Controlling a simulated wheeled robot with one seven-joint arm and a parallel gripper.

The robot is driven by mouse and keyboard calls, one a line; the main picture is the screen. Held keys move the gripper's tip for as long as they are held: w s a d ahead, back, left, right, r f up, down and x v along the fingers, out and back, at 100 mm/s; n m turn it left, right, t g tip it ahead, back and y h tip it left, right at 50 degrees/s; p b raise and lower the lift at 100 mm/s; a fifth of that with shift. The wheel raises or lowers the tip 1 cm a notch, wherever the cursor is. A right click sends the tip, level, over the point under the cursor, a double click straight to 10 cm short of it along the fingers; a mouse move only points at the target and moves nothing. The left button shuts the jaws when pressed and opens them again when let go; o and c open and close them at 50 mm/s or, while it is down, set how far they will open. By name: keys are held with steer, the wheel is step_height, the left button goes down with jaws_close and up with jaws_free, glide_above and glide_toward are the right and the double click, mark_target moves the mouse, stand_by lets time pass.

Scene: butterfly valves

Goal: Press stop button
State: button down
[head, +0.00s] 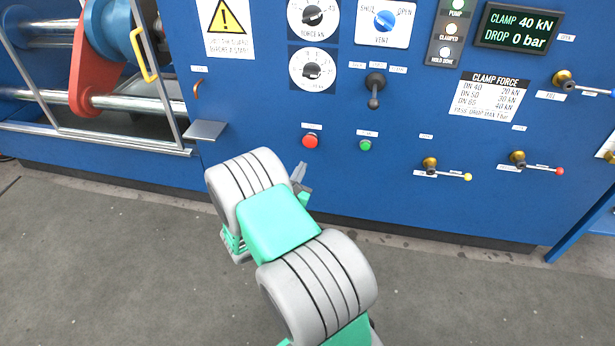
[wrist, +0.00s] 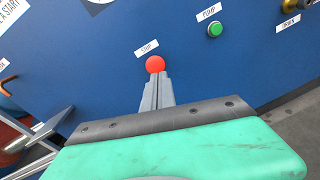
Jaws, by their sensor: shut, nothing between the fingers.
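The red stop button (head: 310,141) sits on the blue panel in the head view, under a small white label. In the wrist view the red button (wrist: 155,64) shows just beyond my fingertips, with a label reading STOP beside it. My gripper (wrist: 157,77) is shut and empty, its tips pointing at the button and covering its lower edge in the picture. I cannot tell whether the tips touch it. In the head view my gripper (head: 301,168) is partly hidden behind my arm, below the button.
A green pump button (head: 365,145) is to the right of the red one. A black lever (head: 375,88) sticks out above it. A grey ledge (head: 206,130) juts out at the left, beside the guarded opening. Brass valves with handles (head: 430,164) are at the right. The floor in front is clear.

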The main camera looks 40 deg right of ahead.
mark_target(309, 143)
steer(key=f+n, duration=0.1)
steer(key=f+n+t, duration=0.1)
steer(key=f+n, duration=0.1)
steer(key=n, duration=0.1)
steer(key=shift+w+a+t, duration=0.25)
steer(key=shift+a+t, duration=0.05)
steer(key=shift+a, duration=0.1)
steer(key=shift+d, duration=0.1)
steer(key=b+x, duration=0.3)
steer(key=x, duration=1)
steer(key=shift+w+d+f+b, duration=0.15)
steer(key=shift+w+d+b, duration=0.15)
steer(key=shift+b, duration=0.1)
